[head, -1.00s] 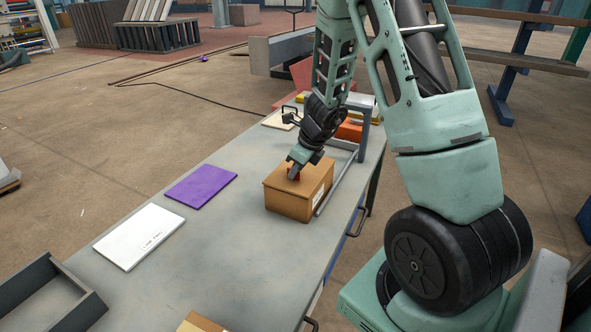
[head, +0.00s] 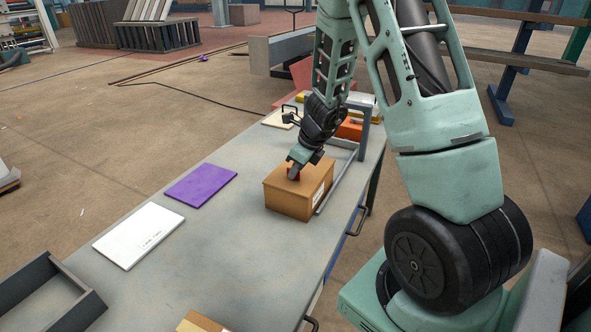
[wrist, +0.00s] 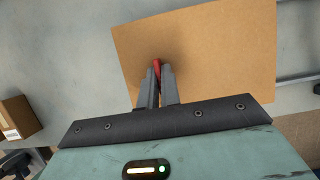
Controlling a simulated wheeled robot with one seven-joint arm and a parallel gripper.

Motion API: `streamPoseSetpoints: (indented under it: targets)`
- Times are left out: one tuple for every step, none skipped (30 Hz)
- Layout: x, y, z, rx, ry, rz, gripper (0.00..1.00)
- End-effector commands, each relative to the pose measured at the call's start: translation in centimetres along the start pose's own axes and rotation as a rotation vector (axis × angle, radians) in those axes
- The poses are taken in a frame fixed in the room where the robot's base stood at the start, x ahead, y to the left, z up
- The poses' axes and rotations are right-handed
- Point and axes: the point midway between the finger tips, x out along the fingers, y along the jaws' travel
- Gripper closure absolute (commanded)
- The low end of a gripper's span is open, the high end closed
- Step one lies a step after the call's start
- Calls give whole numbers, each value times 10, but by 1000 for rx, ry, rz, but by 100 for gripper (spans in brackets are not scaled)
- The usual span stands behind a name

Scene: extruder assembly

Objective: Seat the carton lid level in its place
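The brown carton (head: 290,203) stands on the grey table near its right edge. Its flat brown lid (head: 314,178) lies on top and looks about level, with no clear gap along the visible edges. The lid fills much of the wrist view (wrist: 220,60). My gripper (head: 294,175) is over the middle of the lid, pointing down. In the wrist view, its fingers (wrist: 157,78) are closed around a small red grip (wrist: 156,66) on the lid. The far underside and back edges of the lid are hidden.
A grey metal frame (head: 362,140) stands close beside the carton. A purple panel (head: 201,186) and a white panel (head: 139,236) lie left on the table (head: 225,245). A dark tray (head: 85,309) is at the front left. Table room left of the carton is clear.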

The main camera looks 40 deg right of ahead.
Motion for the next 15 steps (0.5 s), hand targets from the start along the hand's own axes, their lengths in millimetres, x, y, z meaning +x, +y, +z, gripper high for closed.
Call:
streamPoseSetpoints:
  targets:
    - [0, 0, 0, 0, 0, 0, 100]
    - [0, 0, 0, 0, 0, 0, 100]
    - [0, 0, 0, 0, 0, 0, 92]
    - [0, 0, 0, 0, 0, 0, 84]
    - [0, 0, 0, 0, 0, 0, 76]
    - [0, 0, 0, 0, 0, 0, 70]
    - [0, 0, 0, 0, 0, 0, 70]
    - [0, 0, 0, 0, 0, 0, 70]
    - [0, 0, 0, 0, 0, 0, 70]
    - [0, 0, 0, 0, 0, 0, 70]
    - [0, 0, 0, 0, 0, 0, 70]
    - [0, 0, 0, 0, 0, 0, 70]
    - [0, 0, 0, 0, 0, 0, 70]
    - [-1, 0, 0, 0, 0, 0, 70]
    - [-2, 0, 0, 0, 0, 0, 70]
